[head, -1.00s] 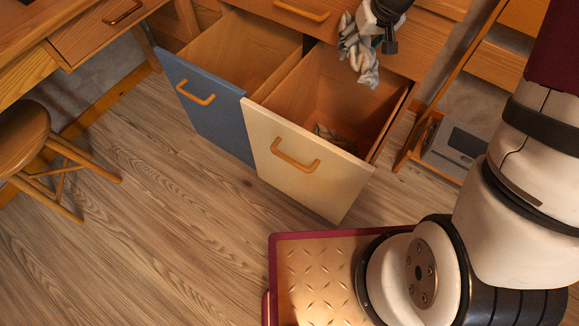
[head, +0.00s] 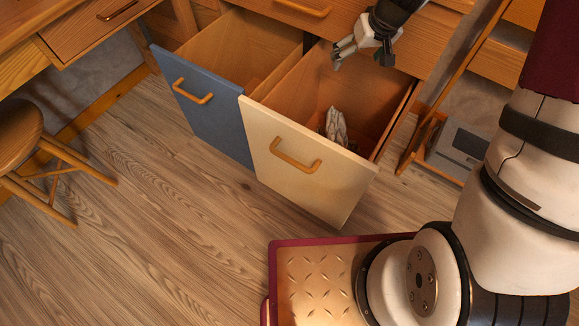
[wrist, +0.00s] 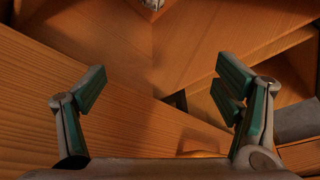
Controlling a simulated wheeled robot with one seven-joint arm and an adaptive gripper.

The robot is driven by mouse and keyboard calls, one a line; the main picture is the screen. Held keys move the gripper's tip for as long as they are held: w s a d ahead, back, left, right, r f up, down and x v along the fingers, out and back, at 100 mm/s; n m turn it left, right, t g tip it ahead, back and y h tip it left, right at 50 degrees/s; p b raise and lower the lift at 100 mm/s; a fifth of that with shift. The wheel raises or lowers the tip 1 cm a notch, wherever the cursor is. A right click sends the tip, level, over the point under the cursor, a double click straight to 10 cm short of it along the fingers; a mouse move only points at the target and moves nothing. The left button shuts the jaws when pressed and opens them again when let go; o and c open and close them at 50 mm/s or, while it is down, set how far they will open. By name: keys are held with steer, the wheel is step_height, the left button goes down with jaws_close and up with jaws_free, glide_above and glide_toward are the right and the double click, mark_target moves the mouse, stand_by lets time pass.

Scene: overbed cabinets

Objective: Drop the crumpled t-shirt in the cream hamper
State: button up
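The cream hamper (head: 310,185) is a pulled-out drawer with a cream front and an orange handle, open at the top. A grey-white crumpled t-shirt (head: 337,124) is inside it, its lower part hidden behind the front panel. In the wrist view a small bit of pale cloth (wrist: 152,3) shows at the top edge. My gripper (head: 337,58) is above the back of the cream hamper, with its fingers apart and nothing between them. The wrist view also shows my gripper (wrist: 165,90) spread wide and empty.
A blue-fronted hamper (head: 203,112) stands pulled out to the left of the cream one. A closed drawer with a handle (head: 303,8) is above. A wooden stool (head: 20,135) is at the left. A grey box (head: 457,147) sits in a compartment at the right. The floor in front is clear.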

steer(key=v, duration=1.2)
stand_by(0.4)
